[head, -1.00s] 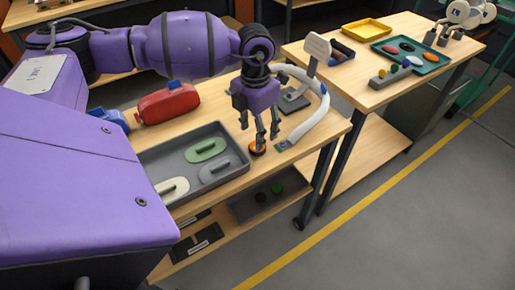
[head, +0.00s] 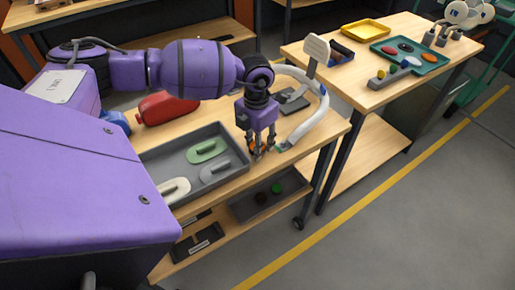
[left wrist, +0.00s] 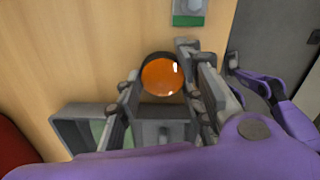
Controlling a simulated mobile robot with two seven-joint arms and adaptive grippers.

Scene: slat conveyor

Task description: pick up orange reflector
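The orange reflector (left wrist: 162,78) is a round, shiny orange disc in a dark rim. It lies on the wooden bench near its front edge, to the right of the grey tray. My left gripper (head: 260,151) points down over it, with its fingers low at the bench top. In the left wrist view the spread fingers of my left gripper (left wrist: 163,98) stand on both sides of the reflector; the right finger is very near its rim. Whether they touch it is unclear. In the head view the fingers hide most of the reflector. My right gripper is not in view.
The grey tray (head: 235,174) holds green, grey and white handled pieces. A white curved arm-like fixture (head: 316,117) stands close to the right of the gripper. A red case (head: 165,107) lies behind the tray. A second bench (head: 377,95) with a teal tray (head: 432,68) is farther right.

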